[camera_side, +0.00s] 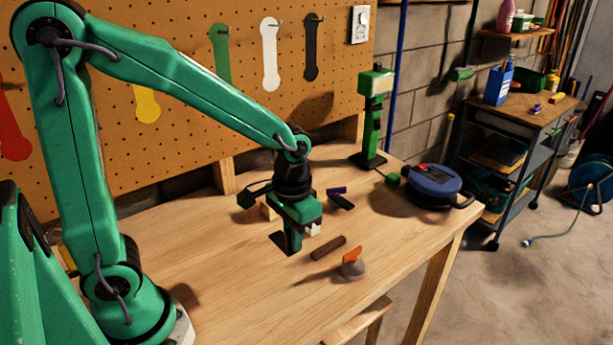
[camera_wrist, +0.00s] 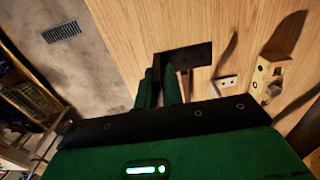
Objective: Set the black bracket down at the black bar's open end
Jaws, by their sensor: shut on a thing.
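The black bracket (camera_side: 285,243) is an L-shaped plate below my gripper (camera_side: 293,232) in the side view. In the wrist view the bracket (camera_wrist: 195,55) is at the tips of my green fingers (camera_wrist: 160,82), which are shut on it. I cannot tell whether it touches the table. A short black bar (camera_side: 342,202) lies on the table to the right of and behind my gripper, with a purple piece (camera_side: 336,190) at its far end. A dark brown bar (camera_side: 328,248) lies nearer, to the right of the bracket and apart from it.
A pale block with holes (camera_wrist: 228,83) and a wooden block (camera_wrist: 272,75) are close by. A grey lump with an orange top (camera_side: 352,264) stands near the front edge. A green post (camera_side: 375,120) and a blue round case (camera_side: 435,182) stand at the back right.

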